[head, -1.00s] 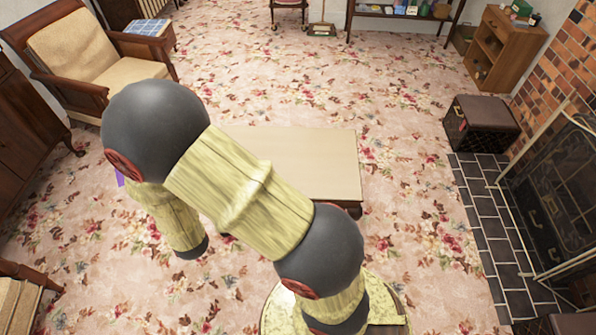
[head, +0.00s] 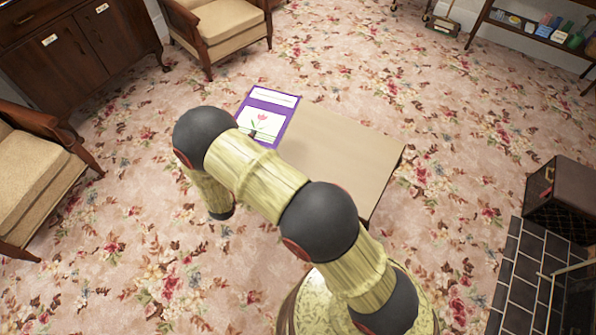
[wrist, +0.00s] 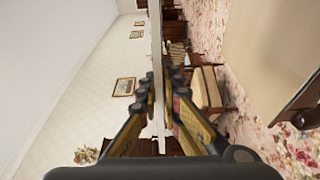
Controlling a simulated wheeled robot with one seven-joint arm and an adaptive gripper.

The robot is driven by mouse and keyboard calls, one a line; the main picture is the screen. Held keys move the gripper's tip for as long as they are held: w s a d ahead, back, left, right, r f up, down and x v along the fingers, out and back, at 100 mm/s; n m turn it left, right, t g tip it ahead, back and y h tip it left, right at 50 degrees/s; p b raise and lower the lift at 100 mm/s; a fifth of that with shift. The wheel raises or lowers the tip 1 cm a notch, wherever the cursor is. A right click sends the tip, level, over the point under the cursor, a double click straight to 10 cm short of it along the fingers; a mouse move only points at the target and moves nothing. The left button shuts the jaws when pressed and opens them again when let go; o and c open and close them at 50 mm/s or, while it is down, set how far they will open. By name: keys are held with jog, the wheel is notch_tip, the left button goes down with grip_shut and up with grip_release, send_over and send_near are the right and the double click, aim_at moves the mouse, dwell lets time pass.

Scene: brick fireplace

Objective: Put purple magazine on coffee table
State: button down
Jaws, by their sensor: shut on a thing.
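The purple magazine (head: 283,99), with a white panel and a pink flower on its cover, shows beyond my arm in the head view. It overlaps the left end of the beige coffee table (head: 345,150) in the picture; I cannot tell whether it touches the top. In the wrist view the magazine (wrist: 156,45) is a thin edge-on strip between the fingertips of my gripper (wrist: 162,84), which is shut on it. The table's top (wrist: 265,50) fills the right of that view. My arm hides most of the gripper and the table's near left part in the head view.
Armchairs stand at the left (head: 35,180) and the back (head: 222,25). A dark cabinet (head: 85,45) is at the back left. A brown box (head: 562,195) stands by the dark hearth tiles (head: 520,265) at the right. The visible top of the coffee table is bare.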

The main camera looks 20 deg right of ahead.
jog(key=s+a+f+m+g+h+b, duration=0.1)
jog(key=s+a+f+m+g+h, duration=0.15)
jog(key=s+f, duration=0.45)
jog(key=s+a+f+m+g+h, duration=0.1)
jog(key=s+a+f, duration=0.2)
jog(key=f, duration=0.8)
jog(key=w+d+f+b, duration=0.4)
jog(key=d+f+b, duration=0.3)
jog(key=d+f, duration=0.5)
jog(key=shift+w+d+f, duration=0.15)
jog(key=shift+d+f, duration=0.25)
jog(key=shift+d, duration=0.2)
jog(key=shift+f+n, duration=0.1)
jog(key=shift+n, duration=0.15)
jog(key=c, duration=2)
grip_release()
